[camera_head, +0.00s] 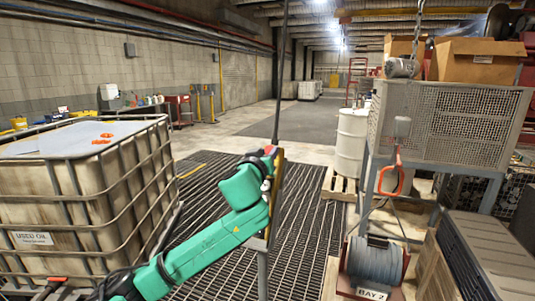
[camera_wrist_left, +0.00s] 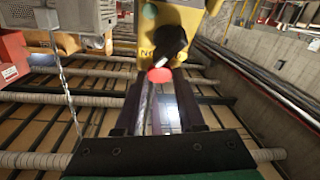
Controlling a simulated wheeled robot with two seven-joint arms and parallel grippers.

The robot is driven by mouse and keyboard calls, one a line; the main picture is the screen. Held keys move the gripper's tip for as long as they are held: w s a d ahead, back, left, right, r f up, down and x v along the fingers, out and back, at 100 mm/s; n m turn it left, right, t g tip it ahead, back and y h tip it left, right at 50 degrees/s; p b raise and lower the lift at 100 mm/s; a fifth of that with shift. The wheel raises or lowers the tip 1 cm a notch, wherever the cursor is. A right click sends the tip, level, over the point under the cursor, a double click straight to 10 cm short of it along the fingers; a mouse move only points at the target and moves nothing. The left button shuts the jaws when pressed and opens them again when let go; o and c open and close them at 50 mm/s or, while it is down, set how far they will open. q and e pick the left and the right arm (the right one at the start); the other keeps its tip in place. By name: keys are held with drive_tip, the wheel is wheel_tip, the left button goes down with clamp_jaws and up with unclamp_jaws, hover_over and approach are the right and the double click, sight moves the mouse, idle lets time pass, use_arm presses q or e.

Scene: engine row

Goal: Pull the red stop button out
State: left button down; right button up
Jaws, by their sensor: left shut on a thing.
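The red stop button (camera_wrist_left: 161,75) shows in the left wrist view at the tips of my left gripper's fingers. It sits below a black knob or lever (camera_wrist_left: 170,42) on a yellow box (camera_wrist_left: 190,20) with partly hidden lettering. My left gripper (camera_wrist_left: 163,82) is shut on the red button. In the head view my left gripper (camera_head: 268,152) is at the pendant's narrow yellow edge (camera_head: 278,185), below a dark hanging cable. The button's front is mostly hidden there by the gripper. My right gripper is not in view.
A caged used-oil tank (camera_head: 85,190) stands at the left, near my left arm. A mesh cage (camera_head: 450,125) on a stand, a white drum (camera_head: 351,140) and a hose reel (camera_head: 376,262) are at the right. The grated floor (camera_head: 310,215) between them is clear.

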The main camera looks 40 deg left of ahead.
use_arm(q)
drive_tip(key=shift+s+d+r+b, duration=0.1)
drive_tip(key=shift+s+d+b, duration=0.05)
drive_tip(key=shift+s+b, duration=0.2)
drive_tip(key=shift+s+d+r, duration=0.1)
drive_tip(key=shift+s+r, duration=0.1)
drive_tip(key=shift+s, duration=0.1)
drive_tip(key=c, duration=0.8)
unclamp_jaws()
drive_tip(key=o, duration=0.3)
drive_tip(key=shift+s+r, duration=0.1)
